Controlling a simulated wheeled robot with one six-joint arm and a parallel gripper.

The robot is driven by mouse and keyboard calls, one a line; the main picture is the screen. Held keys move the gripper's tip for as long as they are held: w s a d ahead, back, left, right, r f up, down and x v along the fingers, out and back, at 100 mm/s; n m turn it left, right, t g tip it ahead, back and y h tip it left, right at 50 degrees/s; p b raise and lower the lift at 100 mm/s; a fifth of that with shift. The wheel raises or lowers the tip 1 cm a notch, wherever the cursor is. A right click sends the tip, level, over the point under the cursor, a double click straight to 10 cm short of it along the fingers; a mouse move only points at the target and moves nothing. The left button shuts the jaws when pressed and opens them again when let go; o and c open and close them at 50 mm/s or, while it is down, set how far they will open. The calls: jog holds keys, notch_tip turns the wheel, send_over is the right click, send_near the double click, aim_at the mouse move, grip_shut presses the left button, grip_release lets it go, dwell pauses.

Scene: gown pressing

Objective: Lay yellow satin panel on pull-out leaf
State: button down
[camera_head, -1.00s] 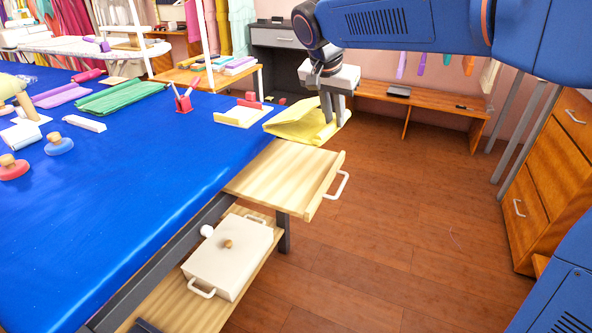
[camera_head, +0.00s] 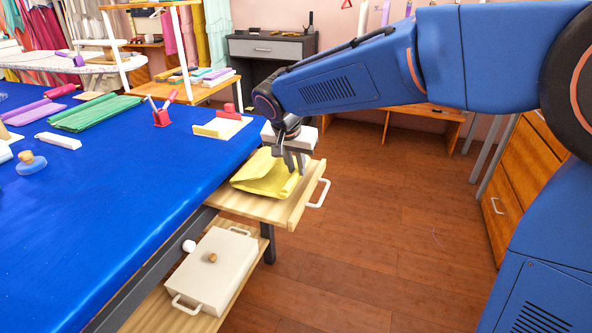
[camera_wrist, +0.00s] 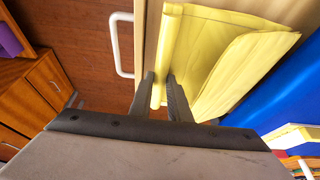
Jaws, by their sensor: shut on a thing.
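The yellow satin panel (camera_head: 266,176) is folded and lies over the wooden pull-out leaf (camera_head: 247,207) at the side of the blue table. My gripper (camera_head: 291,170) is above the leaf, pointing down, shut on the panel's edge nearest the leaf's handle side. In the wrist view the two fingers (camera_wrist: 164,92) pinch the rolled edge of the yellow panel (camera_wrist: 215,55). The leaf's pale board (camera_wrist: 151,30) shows beside it. Whether the panel's underside rests fully on the leaf is hard to tell.
The blue table (camera_head: 130,190) borders the leaf on the left. The leaf's white handle (camera_head: 319,193) sticks out to the right. A lidded cream box (camera_head: 217,268) stands on the shelf below. A small cream and red tray (camera_head: 222,126) is on the table near the leaf. The floor at right is clear.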

jog(key=shift+f, duration=0.65)
jog(key=shift+f, duration=0.3)
jog(key=c, duration=1.7)
grip_release()
jog(key=shift+o, duration=0.2)
jog(key=shift+r, duration=0.1)
jog(key=shift+r, duration=0.25)
jog(key=v, duration=1.2)
